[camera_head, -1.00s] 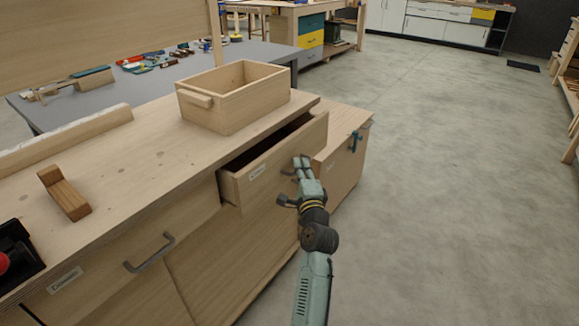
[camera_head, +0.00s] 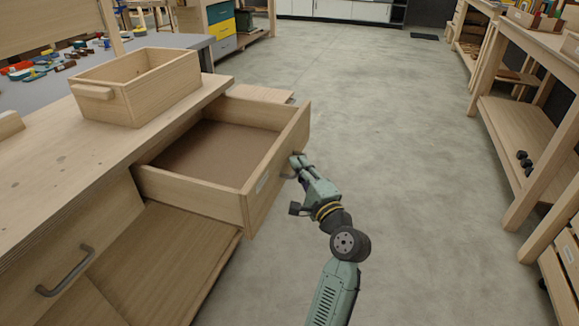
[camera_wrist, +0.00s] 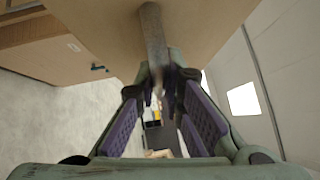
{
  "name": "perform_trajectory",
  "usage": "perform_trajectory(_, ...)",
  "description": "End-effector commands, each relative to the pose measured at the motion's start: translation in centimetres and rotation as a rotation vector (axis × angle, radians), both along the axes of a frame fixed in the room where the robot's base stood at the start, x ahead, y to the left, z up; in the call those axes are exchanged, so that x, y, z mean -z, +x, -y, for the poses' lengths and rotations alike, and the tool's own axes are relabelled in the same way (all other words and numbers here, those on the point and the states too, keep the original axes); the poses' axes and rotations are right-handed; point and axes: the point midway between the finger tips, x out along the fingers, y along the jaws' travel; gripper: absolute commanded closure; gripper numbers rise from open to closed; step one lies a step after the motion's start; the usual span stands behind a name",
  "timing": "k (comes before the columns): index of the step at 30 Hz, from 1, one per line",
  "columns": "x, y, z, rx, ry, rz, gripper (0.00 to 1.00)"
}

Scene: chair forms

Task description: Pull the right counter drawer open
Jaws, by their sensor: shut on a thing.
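The right counter drawer (camera_head: 247,207) stands well out from the counter in the head view. Its inside (camera_head: 215,152) is in plain sight and looks empty. My gripper (camera_head: 296,170) is at the drawer's front, shut on the drawer handle (camera_head: 288,176). In the wrist view the grey handle (camera_wrist: 153,45) runs down between my fingers (camera_wrist: 163,88), against the wooden drawer front (camera_wrist: 100,25). The left drawer's handle (camera_head: 66,272) is on a closed drawer front at the lower left.
A wooden box (camera_head: 138,88) stands on the counter top (camera_head: 40,175) behind the open drawer. Wooden shelving (camera_head: 535,140) lines the right side. The concrete floor (camera_head: 400,130) between is clear.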

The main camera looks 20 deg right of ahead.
Motion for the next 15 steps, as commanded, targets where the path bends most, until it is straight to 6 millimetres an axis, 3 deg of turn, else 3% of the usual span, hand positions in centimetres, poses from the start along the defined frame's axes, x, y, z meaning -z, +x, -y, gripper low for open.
perform_trajectory(9, 0.12, 0.00, -0.05, -0.004, 0.002, -0.003, 1.00)
perform_trajectory(10, 0.12, 0.00, -0.05, -0.004, 0.002, -0.003, 0.90)
perform_trajectory(15, 0.10, 0.01, -0.04, -0.003, 0.001, -0.002, 0.79)
